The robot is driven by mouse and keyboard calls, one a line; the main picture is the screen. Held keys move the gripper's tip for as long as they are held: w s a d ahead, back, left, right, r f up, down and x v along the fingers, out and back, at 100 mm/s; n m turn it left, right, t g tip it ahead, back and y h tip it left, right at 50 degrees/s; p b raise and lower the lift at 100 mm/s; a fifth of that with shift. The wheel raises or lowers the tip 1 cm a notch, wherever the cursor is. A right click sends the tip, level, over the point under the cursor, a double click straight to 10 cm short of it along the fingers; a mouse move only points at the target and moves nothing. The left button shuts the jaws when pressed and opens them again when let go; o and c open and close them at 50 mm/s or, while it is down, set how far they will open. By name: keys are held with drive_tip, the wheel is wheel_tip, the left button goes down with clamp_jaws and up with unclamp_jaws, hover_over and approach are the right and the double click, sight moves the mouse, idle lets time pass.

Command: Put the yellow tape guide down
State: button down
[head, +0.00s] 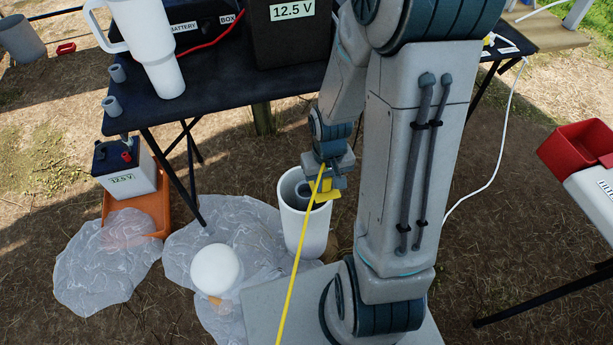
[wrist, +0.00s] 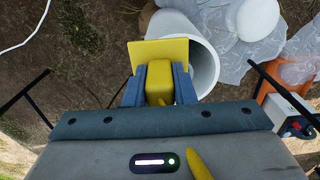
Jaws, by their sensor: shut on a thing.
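The yellow tape guide (wrist: 158,52) shows in the wrist view as a flat plate with a block behind it. My gripper (wrist: 157,88) is shut on that block, one finger on each side. In the head view my gripper (head: 327,180) holds the guide (head: 327,190) over the mouth of a white upright pipe (head: 304,235). A yellow tape (head: 294,275) runs from the gripper down toward the bottom of the view. In the wrist view the guide covers part of the pipe's rim (wrist: 207,62). I cannot tell whether the guide touches the rim.
Clear plastic sheets (head: 100,270) lie on the ground left of the pipe, with a white round object (head: 215,268) on one. A battery (head: 125,172) stands in an orange tray (head: 160,212). A dark table (head: 215,98) with a white mug (head: 148,45) stands behind.

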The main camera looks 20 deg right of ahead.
drive_tip(key=shift+w+a+f+b, duration=0.55)
drive_tip(key=shift+w+f, duration=0.65)
drive_tip(key=shift+f, duration=0.3)
drive_tip(key=shift+w+a+f+b, duration=0.4)
drive_tip(key=shift+w+f+b, duration=0.3)
drive_tip(key=shift+w+f, duration=0.65)
drive_tip(key=shift+w+a+f+b, duration=0.55)
drive_tip(key=shift+w+f, duration=0.45)
drive_tip(key=shift+f, duration=0.65)
drive_tip(key=shift+f, duration=0.1)
drive_tip(key=shift+f, duration=0.15)
drive_tip(key=c, duration=1.2)
unclamp_jaws()
drive_tip(key=shift+r, duration=0.2)
